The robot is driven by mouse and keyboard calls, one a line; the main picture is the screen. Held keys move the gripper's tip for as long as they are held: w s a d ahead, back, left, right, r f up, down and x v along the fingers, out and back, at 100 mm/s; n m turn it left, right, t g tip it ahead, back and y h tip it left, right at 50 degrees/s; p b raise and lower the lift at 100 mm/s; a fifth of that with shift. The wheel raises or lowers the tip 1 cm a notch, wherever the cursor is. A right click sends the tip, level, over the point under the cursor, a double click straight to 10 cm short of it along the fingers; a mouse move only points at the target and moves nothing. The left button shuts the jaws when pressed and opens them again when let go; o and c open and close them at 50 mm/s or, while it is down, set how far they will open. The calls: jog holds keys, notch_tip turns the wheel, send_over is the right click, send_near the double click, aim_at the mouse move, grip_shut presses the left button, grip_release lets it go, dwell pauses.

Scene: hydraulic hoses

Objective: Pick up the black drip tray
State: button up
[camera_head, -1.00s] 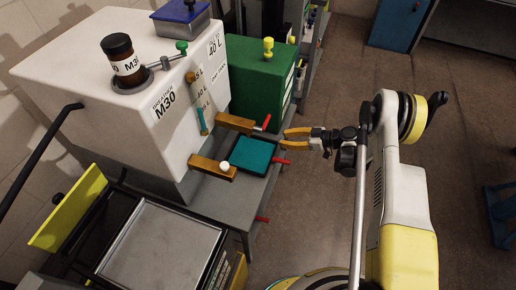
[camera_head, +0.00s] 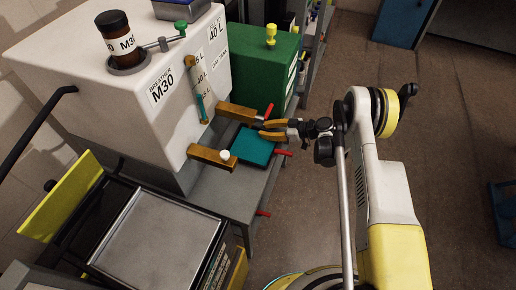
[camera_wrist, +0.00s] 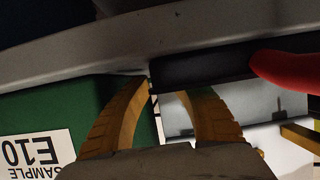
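The drip tray shows in the head view as a square, shallow tray with a thin dark rim and a teal inside (camera_head: 254,146). It sits on the grey bench below the brass taps. In the wrist view a black wall (camera_wrist: 205,66), apparently the tray's, crosses above the fingertips, with a red handle (camera_wrist: 290,72) at right. My gripper (camera_head: 266,130) has two orange fingers at the tray's far right edge. In the wrist view my gripper (camera_wrist: 168,86) has its fingers apart, tips close to the black wall. I cannot tell whether they touch it.
Brass taps (camera_head: 212,156) (camera_head: 237,112) jut from the white M30 tank (camera_head: 165,95) close to the tray. A green tank (camera_head: 266,65) stands behind. Red handles (camera_head: 283,153) stick out at the bench edge. A metal-topped cart (camera_head: 160,235) is at front left.

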grip_shut()
jog(key=shift+r, duration=0.1)
